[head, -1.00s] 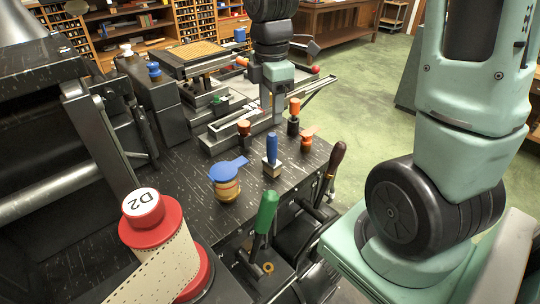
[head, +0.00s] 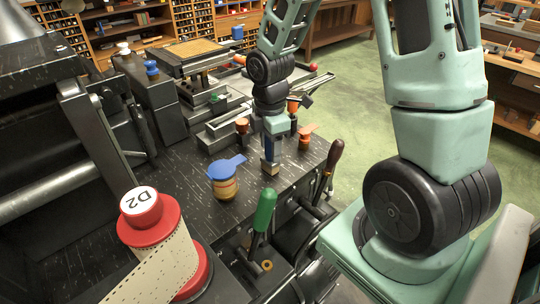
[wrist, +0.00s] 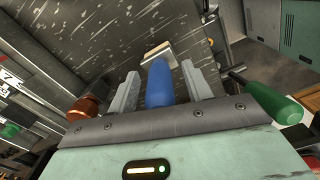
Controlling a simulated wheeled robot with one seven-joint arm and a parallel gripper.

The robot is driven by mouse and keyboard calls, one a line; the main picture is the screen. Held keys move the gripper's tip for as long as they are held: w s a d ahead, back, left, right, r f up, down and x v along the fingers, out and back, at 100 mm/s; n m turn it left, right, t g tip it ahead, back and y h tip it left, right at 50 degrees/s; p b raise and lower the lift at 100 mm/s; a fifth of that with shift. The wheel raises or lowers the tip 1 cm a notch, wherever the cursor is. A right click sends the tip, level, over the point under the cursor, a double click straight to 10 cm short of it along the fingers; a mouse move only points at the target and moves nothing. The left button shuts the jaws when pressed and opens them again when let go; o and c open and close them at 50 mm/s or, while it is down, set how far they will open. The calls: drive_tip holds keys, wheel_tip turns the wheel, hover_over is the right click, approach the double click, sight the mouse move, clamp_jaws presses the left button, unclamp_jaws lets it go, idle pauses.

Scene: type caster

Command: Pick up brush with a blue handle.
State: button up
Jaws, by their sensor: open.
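The brush has a blue handle and a pale block-shaped head. It stands on the dark machine top, with its head (head: 270,166) showing below my gripper (head: 277,142) in the head view. In the wrist view the blue handle (wrist: 159,84) lies between the two open fingers of my gripper (wrist: 158,90), with a gap on each side. The brush head (wrist: 157,51) shows beyond the fingertips, on the dark surface. In the head view my gripper hides most of the handle.
A jar with a blue lid (head: 226,177) stands left of the brush. An orange-topped item (head: 306,136) stands close on the right. A green-handled lever (head: 264,209) and a brown-handled lever (head: 333,158) rise at the front edge. A red D2 spool (head: 144,215) is at lower left.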

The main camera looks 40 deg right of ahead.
drive_tip(key=shift+c, duration=0.3)
drive_tip(key=c, duration=1)
